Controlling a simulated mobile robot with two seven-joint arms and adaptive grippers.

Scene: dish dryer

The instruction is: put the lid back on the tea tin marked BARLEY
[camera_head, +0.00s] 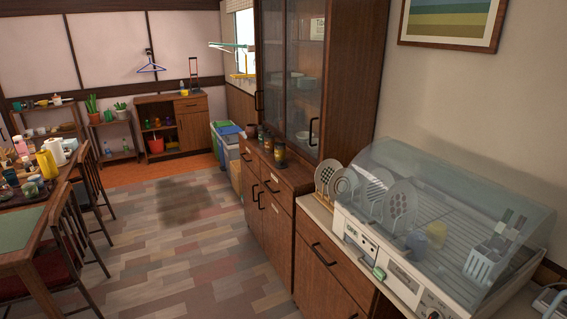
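A few small dark tins or jars stand in a row on the ledge of the tall wooden cabinet, below its glass doors. The nearest one (280,153) looks dark with a reddish-yellow band, and another (267,141) stands behind it. They are too small for me to read any label, so I cannot tell which is marked BARLEY or whether any is without its lid. I cannot make out a loose lid. Neither of my grippers is in view.
A dish dryer (390,262) with a clear cover and plates inside stands on the right counter. A cluttered dining table (22,239) and chairs (58,262) are at the left. Bins (227,148) stand beyond the cabinet (312,177). The floor (185,262) between is clear.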

